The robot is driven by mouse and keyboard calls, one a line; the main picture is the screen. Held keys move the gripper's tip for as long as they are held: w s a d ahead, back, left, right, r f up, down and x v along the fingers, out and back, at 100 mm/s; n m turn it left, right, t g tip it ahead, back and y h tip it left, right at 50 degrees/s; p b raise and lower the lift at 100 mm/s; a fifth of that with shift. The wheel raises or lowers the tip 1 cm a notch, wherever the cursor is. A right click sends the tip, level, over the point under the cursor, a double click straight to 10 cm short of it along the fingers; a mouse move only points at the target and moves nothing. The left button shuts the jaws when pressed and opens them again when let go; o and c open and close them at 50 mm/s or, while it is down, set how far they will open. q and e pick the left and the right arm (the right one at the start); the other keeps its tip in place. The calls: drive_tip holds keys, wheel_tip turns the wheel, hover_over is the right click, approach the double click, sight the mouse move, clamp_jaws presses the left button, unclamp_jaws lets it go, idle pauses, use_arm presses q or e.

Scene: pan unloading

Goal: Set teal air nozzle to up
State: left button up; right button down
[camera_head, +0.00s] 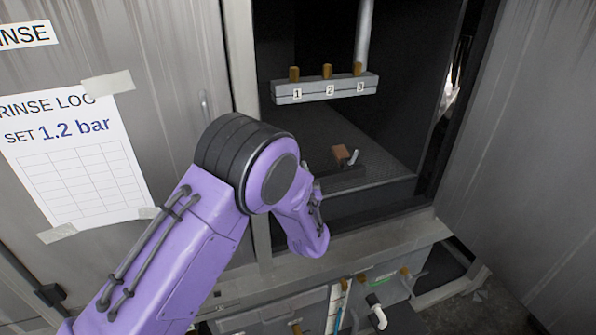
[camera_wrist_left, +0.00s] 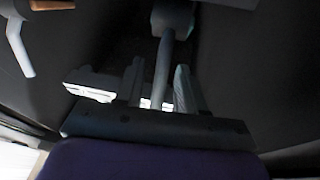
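The teal nozzle (camera_wrist_left: 173,18) is a dark, dull teal block with a bent grey lever (camera_wrist_left: 166,55) at the top middle of the left wrist view. In the head view my left arm hides it. My left gripper (camera_wrist_left: 160,85) has its two fingers on either side of the lever, with small gaps visible, so it looks open around it. The fingers are hidden in the head view, where the purple wrist reaches into the cabinet. My right gripper is in neither view.
A copper-brown nozzle (camera_head: 341,152) with a pale lever stands right of my wrist; it also shows in the left wrist view (camera_wrist_left: 18,40). A grey manifold (camera_head: 325,88) labelled 1, 2, 3 hangs above. A cabinet door (camera_head: 525,160) stands at the right. Pipes and fittings (camera_head: 375,305) sit below.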

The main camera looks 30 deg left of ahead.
use_arm(q)
drive_tip(key=shift+r, duration=0.15)
